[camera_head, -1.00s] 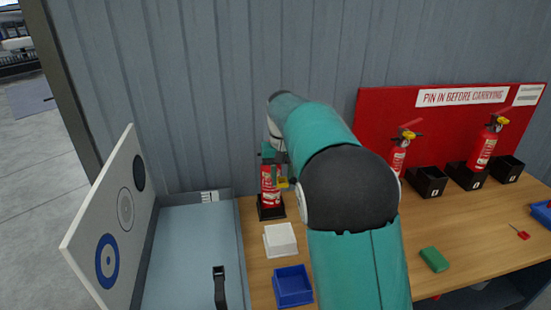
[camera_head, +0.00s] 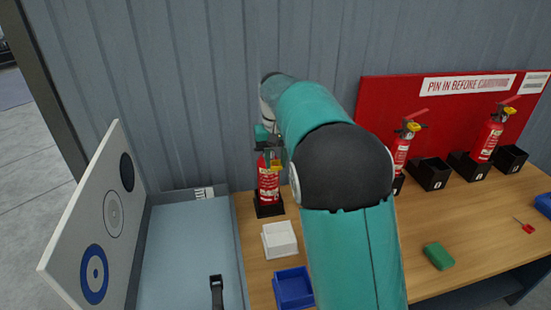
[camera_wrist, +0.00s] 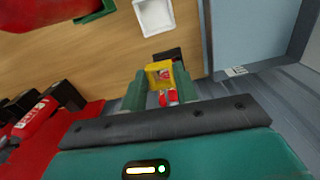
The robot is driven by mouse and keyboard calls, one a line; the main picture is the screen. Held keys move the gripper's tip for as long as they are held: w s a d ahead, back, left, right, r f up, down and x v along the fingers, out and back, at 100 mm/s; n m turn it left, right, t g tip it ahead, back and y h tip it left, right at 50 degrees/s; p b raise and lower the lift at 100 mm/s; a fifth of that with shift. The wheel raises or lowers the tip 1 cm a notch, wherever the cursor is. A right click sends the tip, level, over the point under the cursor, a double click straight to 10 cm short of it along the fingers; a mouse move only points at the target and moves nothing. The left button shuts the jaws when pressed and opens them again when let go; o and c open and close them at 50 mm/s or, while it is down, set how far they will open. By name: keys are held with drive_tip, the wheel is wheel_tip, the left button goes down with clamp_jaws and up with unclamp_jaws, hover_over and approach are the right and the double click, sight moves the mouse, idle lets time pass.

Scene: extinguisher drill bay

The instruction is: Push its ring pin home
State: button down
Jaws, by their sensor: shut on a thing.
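A small red fire extinguisher (camera_head: 268,182) stands upright in a black holder (camera_head: 269,209) on the bench, left of my arm. A yellow ring pin (camera_head: 276,165) is beside its upper part. My gripper (camera_head: 275,158) is at the extinguisher's top and partly hidden behind my arm. In the wrist view my gripper (camera_wrist: 160,84) has its green fingers shut on the yellow ring pin (camera_wrist: 158,72). A red part of the extinguisher (camera_wrist: 168,97) shows just past the ring. I cannot tell how deep the pin sits in the valve.
A white box (camera_head: 280,239) and a blue bin (camera_head: 293,287) stand in front of the extinguisher. An open case (camera_head: 187,240) lies left. Other extinguishers (camera_head: 488,139), black holders (camera_head: 431,173) and a red board (camera_head: 395,95) are right. A green block (camera_head: 439,256) lies on the bench.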

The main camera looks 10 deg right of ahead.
drive_tip(key=shift+w, duration=0.15)
drive_tip(key=w, duration=0.9)
drive_tip(key=shift+w+d, duration=0.25)
drive_tip(key=shift+d, duration=0.05)
idle(1.4)
drive_tip(key=shift+w, duration=0.1)
drive_tip(key=shift+r, duration=0.1)
idle(1.3)
drive_tip(key=c, duration=1)
unclamp_jaws()
drive_tip(key=shift+r, duration=0.1)
